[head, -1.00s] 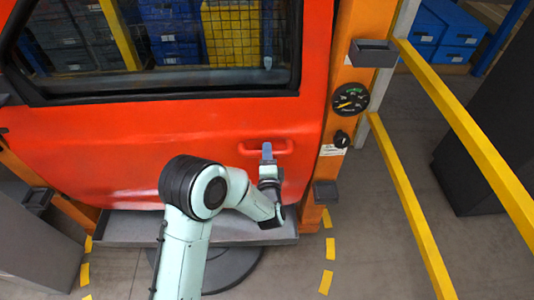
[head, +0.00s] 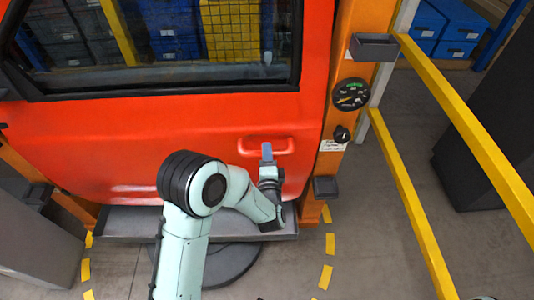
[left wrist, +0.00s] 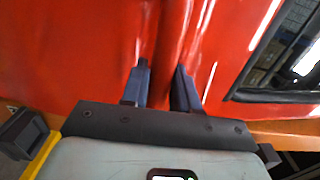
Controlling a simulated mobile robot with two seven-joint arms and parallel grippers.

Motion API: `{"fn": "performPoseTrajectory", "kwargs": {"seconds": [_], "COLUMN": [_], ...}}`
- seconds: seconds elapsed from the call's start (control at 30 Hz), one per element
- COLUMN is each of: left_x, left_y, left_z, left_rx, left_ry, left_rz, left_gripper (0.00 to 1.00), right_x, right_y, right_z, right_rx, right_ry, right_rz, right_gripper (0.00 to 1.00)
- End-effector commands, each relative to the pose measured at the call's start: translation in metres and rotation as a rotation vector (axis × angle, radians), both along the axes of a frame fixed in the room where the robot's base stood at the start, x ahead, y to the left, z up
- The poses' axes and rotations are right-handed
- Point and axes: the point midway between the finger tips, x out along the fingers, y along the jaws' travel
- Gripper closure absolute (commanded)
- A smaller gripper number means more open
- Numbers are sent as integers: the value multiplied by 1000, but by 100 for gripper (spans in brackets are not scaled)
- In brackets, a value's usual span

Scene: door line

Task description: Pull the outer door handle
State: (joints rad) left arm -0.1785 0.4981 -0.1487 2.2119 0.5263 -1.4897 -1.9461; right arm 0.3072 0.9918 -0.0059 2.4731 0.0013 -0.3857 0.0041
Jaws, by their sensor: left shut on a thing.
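The red outer door (head: 120,140) fills the left and middle of the head view, with a dark-framed window in its upper part. The outer door handle (head: 285,145) is a red horizontal bar near the door's right edge. My left gripper (head: 267,151) is at the middle of this handle, shut on it. My right gripper is not in view.
An orange post (head: 350,75) right of the door carries a gauge (head: 351,93), a black knob (head: 342,133) and small grey boxes. Yellow rails (head: 410,195) run along the right. A grey step (head: 125,223) lies below the door. Floor between post and rails is clear.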

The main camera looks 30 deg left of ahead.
Motion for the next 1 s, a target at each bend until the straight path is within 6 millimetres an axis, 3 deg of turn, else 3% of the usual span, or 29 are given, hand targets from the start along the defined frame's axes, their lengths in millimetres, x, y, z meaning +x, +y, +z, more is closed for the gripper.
{"fn": "performPoseTrajectory", "kwargs": {"seconds": [1.0], "left_x": [10], "left_y": [3], "left_z": [-2], "left_rx": [-2], "left_ry": [7], "left_rz": [-9], "left_gripper": [100], "right_x": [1], "right_y": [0], "right_z": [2], "right_rx": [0], "right_ry": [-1], "right_rz": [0], "right_gripper": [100]}}
